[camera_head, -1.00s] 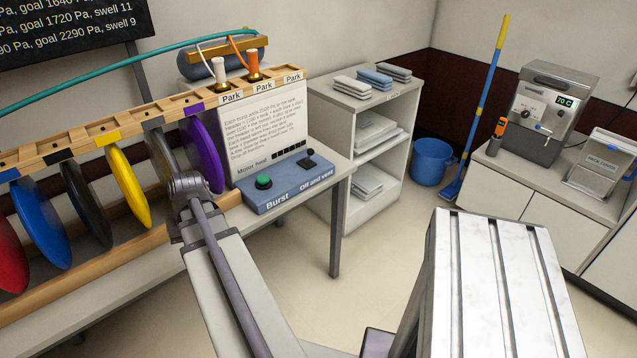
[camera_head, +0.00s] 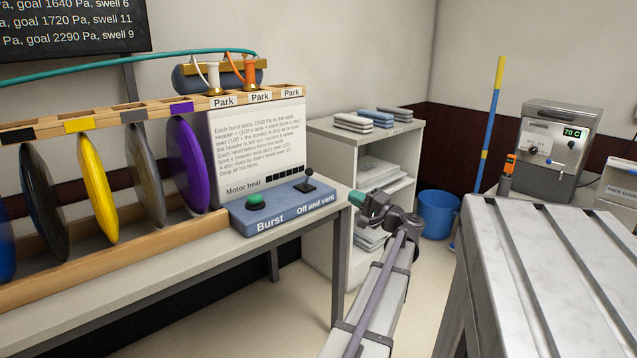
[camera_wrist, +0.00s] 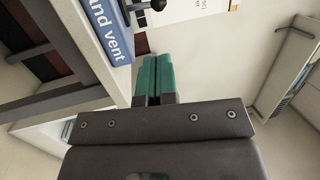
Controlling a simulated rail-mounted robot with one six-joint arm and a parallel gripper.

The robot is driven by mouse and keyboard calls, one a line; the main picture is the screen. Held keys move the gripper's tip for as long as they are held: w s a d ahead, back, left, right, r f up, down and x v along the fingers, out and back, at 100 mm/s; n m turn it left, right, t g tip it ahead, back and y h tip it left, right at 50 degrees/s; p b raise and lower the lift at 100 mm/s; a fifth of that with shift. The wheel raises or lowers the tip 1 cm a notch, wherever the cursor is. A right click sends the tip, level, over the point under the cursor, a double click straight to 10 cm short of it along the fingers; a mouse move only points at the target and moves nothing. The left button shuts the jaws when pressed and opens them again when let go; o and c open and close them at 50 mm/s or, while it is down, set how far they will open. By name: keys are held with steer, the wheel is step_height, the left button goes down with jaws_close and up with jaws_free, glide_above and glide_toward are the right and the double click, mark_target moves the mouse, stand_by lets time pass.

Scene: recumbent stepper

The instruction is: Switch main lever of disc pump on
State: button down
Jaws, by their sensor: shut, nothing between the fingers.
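The disc pump's blue control box (camera_head: 285,208) sits at the right end of the bench. It carries a green button (camera_head: 254,201) marked Burst and a small black lever (camera_head: 309,182) beside the words "Off and vent". The lever's round dark knob (camera_wrist: 157,4) shows at the top edge of the wrist view, next to the blue box (camera_wrist: 108,30). My gripper (camera_head: 357,198) has teal fingers and is right of the box, apart from the lever. In the wrist view its fingers (camera_wrist: 153,75) are together and empty.
A row of coloured discs, with a purple disc (camera_head: 188,165) nearest the box, hangs left of it. A white text panel (camera_head: 257,140) stands behind the box. A shelf unit (camera_head: 385,160) with folded cloths is behind my gripper. A blue bucket (camera_head: 438,214) stands on the floor.

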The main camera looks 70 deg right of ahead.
mark_target(312, 173)
steer(key=shift+w, duration=0.15)
steer(key=p+x, duration=0.2)
steer(key=x, duration=1.2)
steer(key=shift+p, duration=0.35)
steer(key=shift+r, duration=0.1)
